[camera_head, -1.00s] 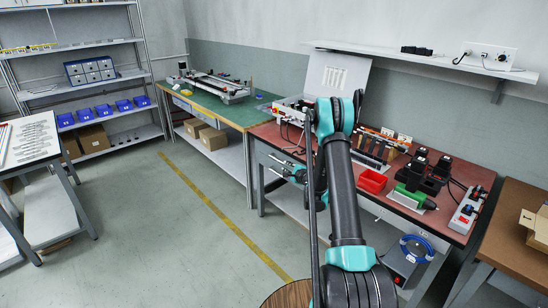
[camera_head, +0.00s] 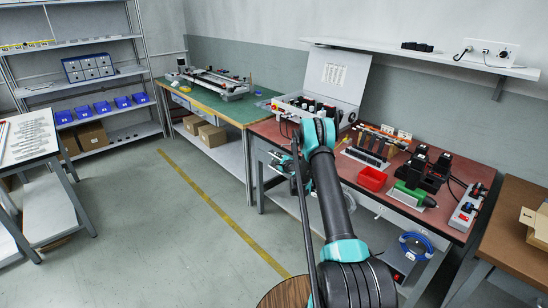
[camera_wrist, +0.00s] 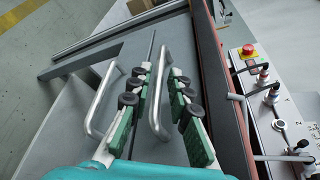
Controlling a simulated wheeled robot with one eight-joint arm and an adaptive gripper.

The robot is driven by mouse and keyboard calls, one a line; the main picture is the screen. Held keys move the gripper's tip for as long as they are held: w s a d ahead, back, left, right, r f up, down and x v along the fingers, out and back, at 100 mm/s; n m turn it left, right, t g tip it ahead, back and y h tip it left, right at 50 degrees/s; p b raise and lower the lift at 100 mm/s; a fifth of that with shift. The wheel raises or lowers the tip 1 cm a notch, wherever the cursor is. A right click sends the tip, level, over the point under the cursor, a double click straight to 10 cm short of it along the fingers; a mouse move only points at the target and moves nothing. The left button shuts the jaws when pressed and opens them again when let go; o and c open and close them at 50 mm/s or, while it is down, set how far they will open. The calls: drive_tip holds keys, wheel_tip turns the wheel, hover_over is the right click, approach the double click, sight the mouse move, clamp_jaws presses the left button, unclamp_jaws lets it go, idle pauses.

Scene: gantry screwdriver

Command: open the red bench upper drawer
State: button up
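The red bench (camera_head: 394,203) stands right of centre in the head view, with its drawer fronts largely hidden behind my arm. In the wrist view, two silver bar handles show on grey drawer fronts. The upper drawer's handle (camera_wrist: 155,92), nearer the red bench top (camera_wrist: 228,90), lies between my fingers in the picture. The lower drawer's handle (camera_wrist: 100,102) is left of both fingers. My gripper (camera_wrist: 157,77) is open, its green-padded fingers apart on either side of the upper handle. I cannot tell whether either finger touches it. The drawers look shut.
A red bin (camera_head: 372,179), a green-and-black power tool (camera_head: 415,195) and a panel with a red button (camera_wrist: 249,50) are on the bench. A green-topped bench (camera_head: 235,113) adjoins on the left. The floor (camera_head: 180,250) in front is clear.

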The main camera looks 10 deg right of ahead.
sight(275, 156)
drive_tip(key=shift+x, duration=2)
clamp_jaws()
